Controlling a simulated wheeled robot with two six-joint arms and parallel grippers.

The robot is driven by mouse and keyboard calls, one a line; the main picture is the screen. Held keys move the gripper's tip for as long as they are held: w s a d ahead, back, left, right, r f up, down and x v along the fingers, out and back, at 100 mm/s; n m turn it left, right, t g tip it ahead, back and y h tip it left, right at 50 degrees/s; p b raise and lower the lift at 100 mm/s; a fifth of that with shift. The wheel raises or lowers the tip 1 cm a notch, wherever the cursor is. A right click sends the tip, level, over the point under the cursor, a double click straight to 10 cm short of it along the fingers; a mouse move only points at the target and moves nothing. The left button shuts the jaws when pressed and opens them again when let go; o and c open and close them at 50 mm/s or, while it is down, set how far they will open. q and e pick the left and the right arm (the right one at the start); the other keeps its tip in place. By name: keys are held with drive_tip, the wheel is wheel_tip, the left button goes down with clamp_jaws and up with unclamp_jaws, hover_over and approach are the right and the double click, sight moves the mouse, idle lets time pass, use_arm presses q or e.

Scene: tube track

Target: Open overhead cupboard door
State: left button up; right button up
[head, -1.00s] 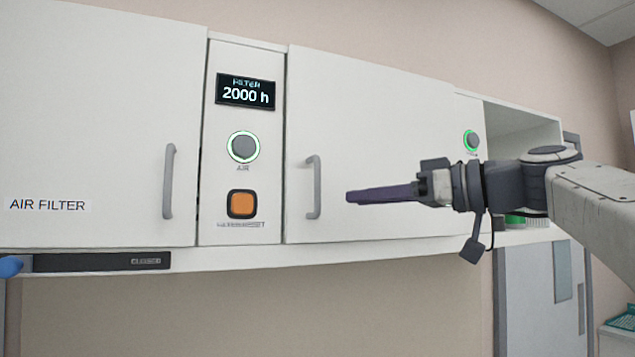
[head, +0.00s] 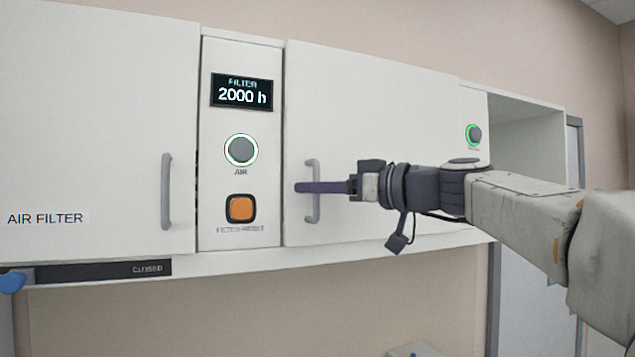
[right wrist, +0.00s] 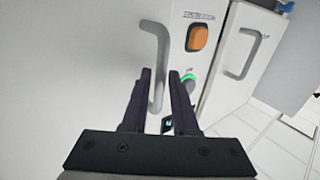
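The white overhead cupboard door (head: 375,110) right of the control panel is shut, with a grey vertical bar handle (head: 312,168) near its left edge. In the right wrist view the two fingers of the right gripper (right wrist: 160,72) are apart and open. The handle (right wrist: 160,60) shows in the gap between them, without clear contact. My left gripper is not in view.
A left cupboard door (head: 90,120) labelled AIR FILTER is shut, with its own handle (head: 166,190). The panel between has a display (head: 242,93), a green-ringed button (head: 241,150) and an orange button (head: 240,208). An open shelf (head: 530,135) is right.

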clamp_jaws()
idle(1.4)
